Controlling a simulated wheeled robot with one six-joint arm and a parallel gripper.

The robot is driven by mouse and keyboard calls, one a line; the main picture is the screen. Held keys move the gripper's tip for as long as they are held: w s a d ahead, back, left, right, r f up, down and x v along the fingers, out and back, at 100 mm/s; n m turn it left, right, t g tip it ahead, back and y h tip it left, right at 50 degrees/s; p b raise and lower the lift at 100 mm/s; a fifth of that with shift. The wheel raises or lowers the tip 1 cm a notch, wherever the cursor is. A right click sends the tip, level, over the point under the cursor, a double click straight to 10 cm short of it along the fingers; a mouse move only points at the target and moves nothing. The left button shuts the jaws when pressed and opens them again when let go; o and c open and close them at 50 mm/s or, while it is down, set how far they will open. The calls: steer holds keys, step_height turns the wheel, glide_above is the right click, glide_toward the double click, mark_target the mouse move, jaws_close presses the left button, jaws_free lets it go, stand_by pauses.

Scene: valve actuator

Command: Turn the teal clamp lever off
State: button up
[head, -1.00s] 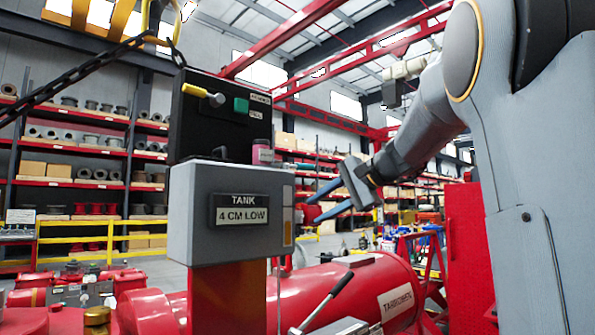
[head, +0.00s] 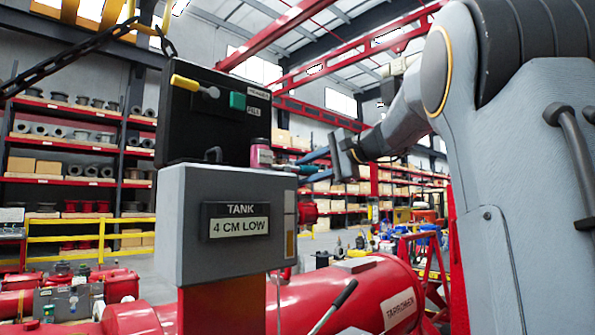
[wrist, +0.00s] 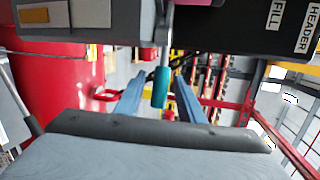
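The teal clamp lever (head: 306,169) sticks out to the right of the control box, beside a magenta cylinder (head: 261,154). In the wrist view the teal lever (wrist: 161,87) hangs from a grey metal stem. My gripper (head: 315,166) is at the lever's end, its blue fingers pointing left toward the box. In the wrist view my gripper (wrist: 159,88) is open, with one finger on each side of the lever. Gaps show between the lever and both fingers. Whether the lever lies fully at fingertip depth is hard to tell.
A red tank (head: 350,285) lies below. Shelves stand far behind.

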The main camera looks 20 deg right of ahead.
steer(key=shift+p+x, duration=0.35)
steer(key=shift+x, duration=1.05)
jaws_close()
